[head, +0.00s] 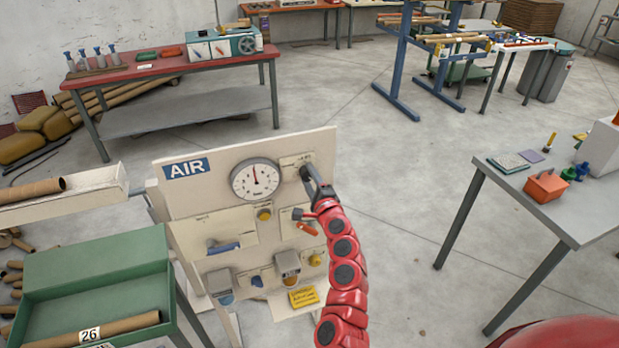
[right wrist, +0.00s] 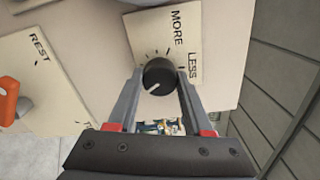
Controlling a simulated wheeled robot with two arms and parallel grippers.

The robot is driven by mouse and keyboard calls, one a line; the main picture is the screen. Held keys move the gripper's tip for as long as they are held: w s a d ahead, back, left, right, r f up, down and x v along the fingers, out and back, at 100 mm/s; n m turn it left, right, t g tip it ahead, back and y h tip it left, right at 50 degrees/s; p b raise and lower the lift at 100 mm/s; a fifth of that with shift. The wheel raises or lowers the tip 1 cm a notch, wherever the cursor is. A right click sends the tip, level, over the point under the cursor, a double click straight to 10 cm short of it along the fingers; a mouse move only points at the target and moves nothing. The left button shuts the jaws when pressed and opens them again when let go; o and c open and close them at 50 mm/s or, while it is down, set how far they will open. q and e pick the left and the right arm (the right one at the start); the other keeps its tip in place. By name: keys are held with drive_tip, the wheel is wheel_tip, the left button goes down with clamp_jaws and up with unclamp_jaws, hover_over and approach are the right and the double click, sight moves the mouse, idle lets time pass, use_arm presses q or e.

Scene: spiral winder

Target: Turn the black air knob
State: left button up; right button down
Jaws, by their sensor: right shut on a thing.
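The black air knob (right wrist: 159,77) sits on a cream plate marked MORE and LESS, in the middle of the right wrist view. A white pointer line shows on its face. My right gripper (right wrist: 158,84) has one finger on each side of the knob and is shut on it. In the head view the right gripper (head: 307,174) is at the upper right of the AIR panel (head: 210,200), beside the round gauge (head: 255,179), and mostly covers the knob. The gauge needle points nearly straight up. My left gripper is not in view.
The panel also carries an orange-red lever (head: 307,229) below my right gripper and several small fittings. A green tray (head: 95,265) stands at the left. A grey table (head: 545,210) with an orange box (head: 546,186) stands at the right. The floor between is clear.

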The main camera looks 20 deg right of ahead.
drive_tip(key=shift+a+f, duration=0.1)
drive_tip(key=shift+f, duration=0.05)
drive_tip(key=shift+c, duration=1.5)
unclamp_jaws()
drive_tip(key=s+b, duration=0.4)
drive_tip(key=s, duration=1.3)
drive_tip(key=shift+s+d, duration=0.2)
drive_tip(key=shift+d, duration=0.15)
